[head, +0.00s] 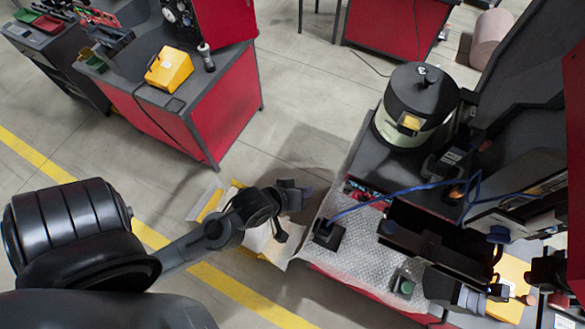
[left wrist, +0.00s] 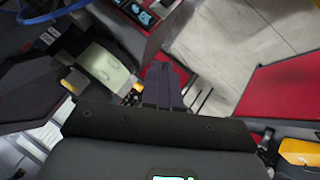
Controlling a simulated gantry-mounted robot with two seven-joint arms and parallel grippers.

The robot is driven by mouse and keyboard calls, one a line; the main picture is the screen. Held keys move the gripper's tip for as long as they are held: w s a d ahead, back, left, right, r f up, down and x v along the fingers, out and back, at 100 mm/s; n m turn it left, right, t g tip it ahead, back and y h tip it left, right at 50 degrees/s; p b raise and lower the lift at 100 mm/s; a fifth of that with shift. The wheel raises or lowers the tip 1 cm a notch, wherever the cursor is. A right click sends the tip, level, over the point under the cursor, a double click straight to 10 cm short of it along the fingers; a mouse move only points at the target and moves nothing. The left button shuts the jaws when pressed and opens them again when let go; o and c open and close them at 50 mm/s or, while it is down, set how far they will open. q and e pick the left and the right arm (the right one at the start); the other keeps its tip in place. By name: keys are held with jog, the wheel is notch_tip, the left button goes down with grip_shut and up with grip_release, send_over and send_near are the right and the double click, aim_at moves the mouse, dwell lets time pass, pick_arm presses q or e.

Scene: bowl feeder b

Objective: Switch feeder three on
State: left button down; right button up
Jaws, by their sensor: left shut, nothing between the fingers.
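A bowl feeder (head: 420,95) with a dark lidded bowl and pale green base stands on the bench at the right. Part of a pale green body shows in the left wrist view (left wrist: 106,66). A small black box (head: 327,234) with a blue cable and a small box with a green button (head: 403,286) sit on the bench. I cannot tell which is feeder three's switch. My left gripper (head: 295,197) is beyond the bench's left edge, apart from both boxes. Its fingers (left wrist: 163,88) are together and empty in the left wrist view.
Bubble-textured matting (head: 366,232) covers the bench's left part. A blue cable (head: 410,188) crosses above it. Dark equipment (head: 430,235) crowds the right side. Another red bench with a yellow device (head: 169,69) stands at the upper left. Open floor (head: 290,110) lies between benches.

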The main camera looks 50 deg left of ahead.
pick_arm(q)
jog(key=shift+s+a+m+g, duration=0.2)
jog(key=shift+s+m+g, duration=0.2)
jog(key=shift+s+m, duration=0.25)
pick_arm(e)
jog(key=shift+s+a+r, duration=0.1)
jog(key=shift+a+r, duration=0.05)
jog(key=shift+a, duration=0.15)
pick_arm(q)
jog(key=shift+w+r, duration=0.1)
jog(key=s+f+m+g, duration=0.2)
jog(key=s+m+g, duration=0.3)
jog(key=s+m, duration=0.2)
jog(key=shift+s+d+m, duration=0.15)
jog(key=shift+s+m, duration=0.2)
jog(key=shift+m, duration=0.5)
pick_arm(e)
jog(key=shift+a+r, duration=0.1)
pick_arm(q)
jog(key=shift+f, duration=0.2)
